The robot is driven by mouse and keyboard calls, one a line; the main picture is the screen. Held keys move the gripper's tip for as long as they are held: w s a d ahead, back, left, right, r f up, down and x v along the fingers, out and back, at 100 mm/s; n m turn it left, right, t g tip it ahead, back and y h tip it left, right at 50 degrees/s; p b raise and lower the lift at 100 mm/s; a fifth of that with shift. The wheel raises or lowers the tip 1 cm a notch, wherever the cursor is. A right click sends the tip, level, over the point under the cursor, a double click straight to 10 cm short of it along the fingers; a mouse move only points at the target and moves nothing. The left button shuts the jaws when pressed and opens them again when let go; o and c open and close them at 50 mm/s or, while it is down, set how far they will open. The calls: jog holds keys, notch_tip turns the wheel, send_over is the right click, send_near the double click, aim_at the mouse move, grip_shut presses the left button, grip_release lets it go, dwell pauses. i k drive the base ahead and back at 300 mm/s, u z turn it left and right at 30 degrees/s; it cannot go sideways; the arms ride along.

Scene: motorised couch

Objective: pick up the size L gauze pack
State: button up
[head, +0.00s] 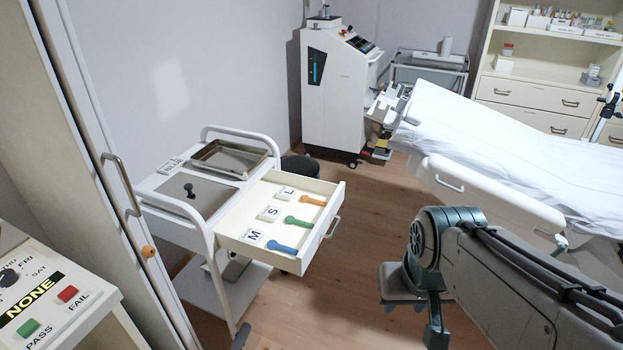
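The cart's open drawer (328,222) holds three small white squarish packs, each beside a dark letter. The L gauze pack (284,192) lies at the far end of the row. The S pack (267,213) is in the middle and the M pack (250,236) is nearest. An orange (313,201), a green (298,222) and a blue (282,247) handled piece lie to their right. My arm (500,280) comes in from the lower right, its end apart from the drawer. Its gripper fingers are not clear, so their opening cannot be told.
The white cart's top carries a metal tray (230,158) and a dark knob (189,190). A cabinet door (110,120) stands at the left. A box marked NONE (60,300) is at lower left. A couch (510,150) is at the right. Wooden floor between cart and couch is clear.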

aim_at(286, 193)
jog(key=z, duration=1.15)
jog(key=i, duration=2.35)
jog(key=u, duration=3.05)
jog(key=i, duration=1.05)
